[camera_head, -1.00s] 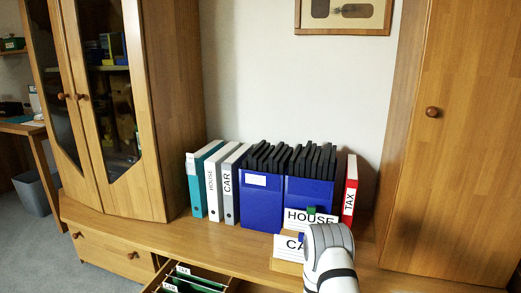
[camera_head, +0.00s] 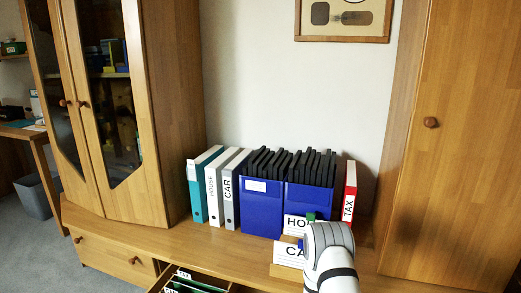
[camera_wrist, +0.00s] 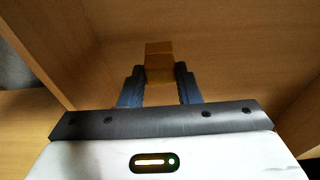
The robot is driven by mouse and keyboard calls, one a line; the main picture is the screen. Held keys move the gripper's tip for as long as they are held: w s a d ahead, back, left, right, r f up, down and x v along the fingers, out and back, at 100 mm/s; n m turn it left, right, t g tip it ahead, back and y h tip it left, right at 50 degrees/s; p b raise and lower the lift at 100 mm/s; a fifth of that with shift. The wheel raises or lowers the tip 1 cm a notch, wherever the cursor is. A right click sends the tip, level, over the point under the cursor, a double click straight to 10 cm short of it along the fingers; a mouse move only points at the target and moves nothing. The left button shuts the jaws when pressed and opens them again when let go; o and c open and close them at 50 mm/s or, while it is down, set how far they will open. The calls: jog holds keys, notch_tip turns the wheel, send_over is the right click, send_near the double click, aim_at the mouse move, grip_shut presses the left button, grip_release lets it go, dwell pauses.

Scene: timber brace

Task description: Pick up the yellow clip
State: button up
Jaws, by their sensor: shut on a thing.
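The yellow clip (camera_wrist: 158,62) shows in the wrist view as a small ochre block between my fingertips. My gripper (camera_wrist: 160,75) is shut on it, with one dark blue finger against each side. The clip is close to a brown wooden surface; I cannot tell whether it touches it. In the head view my white arm stands at the lower right, in front of the cards, and my gripper and the clip are hidden.
A HOUSE card (camera_head: 296,225) and a CAR card (camera_head: 287,252) stand partly behind my arm. Blue file boxes (camera_head: 262,216) and binders (camera_head: 214,194) line the wall. A red TAX binder (camera_head: 350,190) is to the right. An open drawer (camera_head: 190,281) lies below.

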jog(key=shift+r+p, duration=2.5)
jog(key=shift+r, duration=0.55)
jog(key=shift+d, duration=0.1)
